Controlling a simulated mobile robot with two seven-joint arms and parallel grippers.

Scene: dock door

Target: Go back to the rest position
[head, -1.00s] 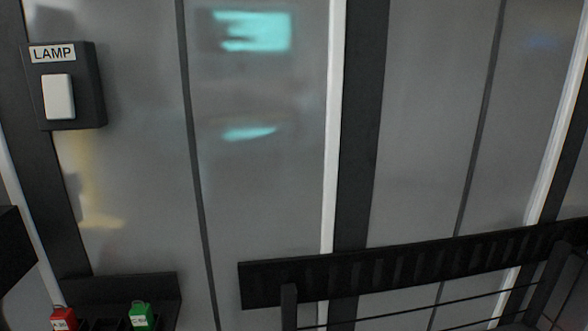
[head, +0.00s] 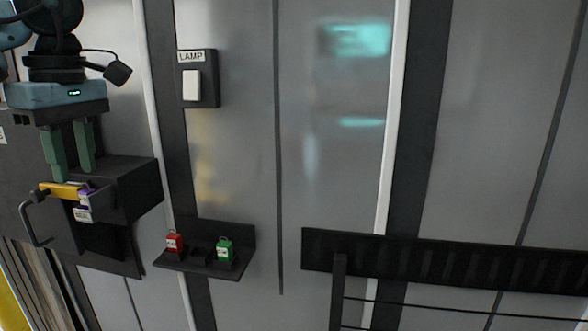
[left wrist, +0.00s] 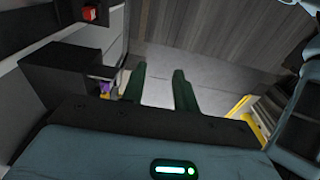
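My left gripper (head: 71,173) hangs at the left of the head view, fingers pointing down. Its two green fingers are apart with nothing between them. It also shows open and empty in the left wrist view (left wrist: 158,74), with grey floor seen between the fingers. In the head view it appears just above a yellow handle (head: 60,189) and a purple padlock with a white tag (head: 83,214) at a dark wall box (head: 128,190). I cannot tell the exact gap in depth. My right gripper is not in view.
A dark shelf (head: 205,266) holds a red padlock (head: 174,243) and a green padlock (head: 225,249). A LAMP switch (head: 192,85) is on the post above. A black slatted rail (head: 430,258) stands at the right. A red item (left wrist: 89,14) shows in the left wrist view.

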